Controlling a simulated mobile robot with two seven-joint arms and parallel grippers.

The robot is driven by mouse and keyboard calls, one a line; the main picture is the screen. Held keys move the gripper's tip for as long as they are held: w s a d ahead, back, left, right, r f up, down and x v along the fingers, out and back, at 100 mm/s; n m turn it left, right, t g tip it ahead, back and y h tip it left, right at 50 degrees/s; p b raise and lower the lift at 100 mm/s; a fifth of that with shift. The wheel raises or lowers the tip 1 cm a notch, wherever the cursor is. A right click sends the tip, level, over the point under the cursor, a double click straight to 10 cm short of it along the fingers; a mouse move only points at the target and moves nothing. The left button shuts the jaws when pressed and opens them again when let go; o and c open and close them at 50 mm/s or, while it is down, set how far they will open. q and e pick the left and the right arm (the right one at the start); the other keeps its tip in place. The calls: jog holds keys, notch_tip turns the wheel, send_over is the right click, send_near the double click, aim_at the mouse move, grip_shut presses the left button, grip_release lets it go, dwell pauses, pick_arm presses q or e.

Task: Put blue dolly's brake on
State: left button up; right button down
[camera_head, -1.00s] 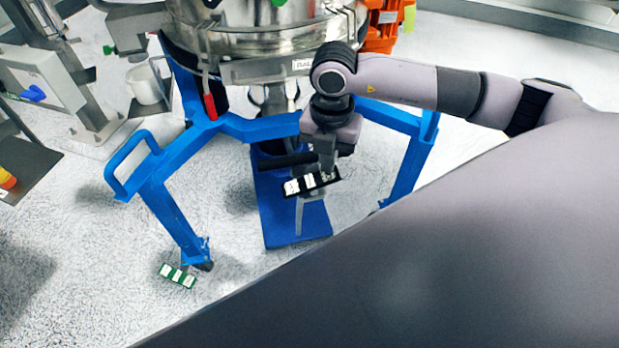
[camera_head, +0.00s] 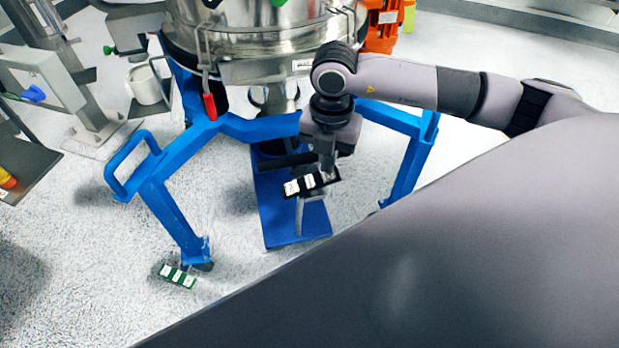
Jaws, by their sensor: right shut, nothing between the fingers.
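The blue dolly (camera_head: 262,127) is a blue tubular frame under a round steel vessel. At the foot of its left front leg is a caster with a green brake pedal (camera_head: 178,276) carrying white marks, near the floor. My right gripper (camera_head: 301,215) is shut and empty, pointing down in front of the dolly's middle, above a blue plate. A black piece with white labels shows at the gripper; I cannot tell whether it belongs to it. The gripper is right of the green pedal and apart from it. The dolly's right casters are mostly hidden. My left gripper is not in view.
The blue plate (camera_head: 271,222) stands between the dolly's legs. A blue handle (camera_head: 122,180) sticks out left of the dolly. A red-handled latch (camera_head: 209,107) hangs from the vessel. A grey stand with a white cup (camera_head: 148,86) is at left. The speckled floor around the green pedal is clear.

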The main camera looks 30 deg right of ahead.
jog(key=shift+f+b, duration=1.05)
jog(key=shift+f, duration=0.3)
dwell(0.9)
jog(key=shift+r+p, duration=2.7)
jog(key=shift+r, duration=0.9)
